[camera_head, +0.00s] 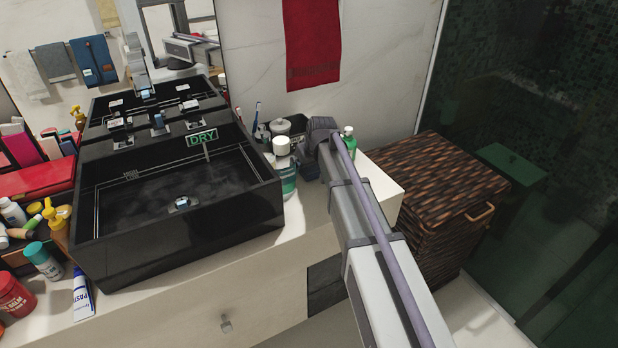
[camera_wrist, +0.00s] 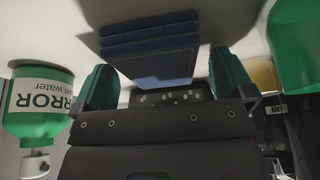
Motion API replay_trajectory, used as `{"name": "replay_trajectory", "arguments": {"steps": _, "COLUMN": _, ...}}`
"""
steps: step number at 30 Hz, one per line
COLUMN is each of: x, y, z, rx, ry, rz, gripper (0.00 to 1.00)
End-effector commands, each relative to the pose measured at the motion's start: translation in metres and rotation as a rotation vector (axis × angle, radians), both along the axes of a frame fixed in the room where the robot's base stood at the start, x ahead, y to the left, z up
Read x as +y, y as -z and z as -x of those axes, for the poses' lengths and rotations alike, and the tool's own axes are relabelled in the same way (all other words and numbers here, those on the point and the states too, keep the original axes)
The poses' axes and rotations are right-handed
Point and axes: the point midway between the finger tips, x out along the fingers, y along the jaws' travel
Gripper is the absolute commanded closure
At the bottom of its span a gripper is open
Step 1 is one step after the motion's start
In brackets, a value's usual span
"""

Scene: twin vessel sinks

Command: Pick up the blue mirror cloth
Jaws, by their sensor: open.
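A folded dark blue cloth (camera_wrist: 150,48) shows in the wrist view as a layered stack on the pale counter (camera_wrist: 60,15). My gripper (camera_wrist: 163,72) has two green fingers, one on each side of the cloth, spread apart. The near edge of the cloth is between or just beyond the fingertips; I cannot tell whether they touch it. In the head view a small dark blue patch (camera_head: 308,168) shows beside my wrist at the counter's right end. My arm hides most of that spot and the fingers there.
A green-labelled bottle (camera_wrist: 38,105) is left of my gripper in the wrist view. In the head view a white-capped green bottle (camera_head: 285,172) stands close left of my wrist, and a green bottle (camera_head: 348,143) right. The black sink (camera_head: 180,240) and wicker hamper (camera_head: 440,195) flank this area.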

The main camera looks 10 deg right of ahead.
Motion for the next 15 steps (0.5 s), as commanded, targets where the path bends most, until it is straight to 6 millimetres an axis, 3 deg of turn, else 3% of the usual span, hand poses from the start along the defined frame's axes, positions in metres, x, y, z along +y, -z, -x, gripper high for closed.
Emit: {"name": "replay_trajectory", "arguments": {"steps": 15, "x": -0.0001, "y": 0.0023, "z": 0.0003, "rx": 0.0, "ry": 0.0, "rz": 0.0, "gripper": 0.0}}
